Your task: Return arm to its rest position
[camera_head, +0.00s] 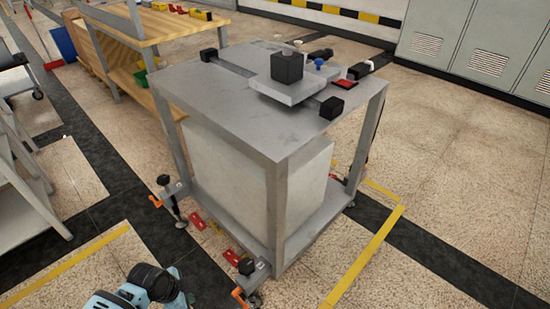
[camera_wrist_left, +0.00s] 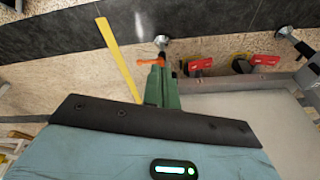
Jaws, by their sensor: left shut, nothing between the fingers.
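My left arm (camera_head: 150,284) shows as a light-blue and black piece at the bottom edge of the head view, left of the grey machine table's near corner. Its hand is mostly cut off there. In the left wrist view my left gripper (camera_wrist_left: 163,75) shows as narrow green fingers beyond the blue wrist body. The fingers are shut with nothing between them. They appear in front of the table's lower frame; the gap to it is hard to judge. My right arm and gripper are not in view.
The grey metal table (camera_head: 225,115) stands close ahead, with a black block (camera_head: 287,67) on its plate. Its feet carry orange handles (camera_head: 239,293). A wooden bench (camera_head: 160,25) stands behind left, grey shelving (camera_head: 20,180) at left, lockers (camera_head: 480,50) back right. Floor at right is clear.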

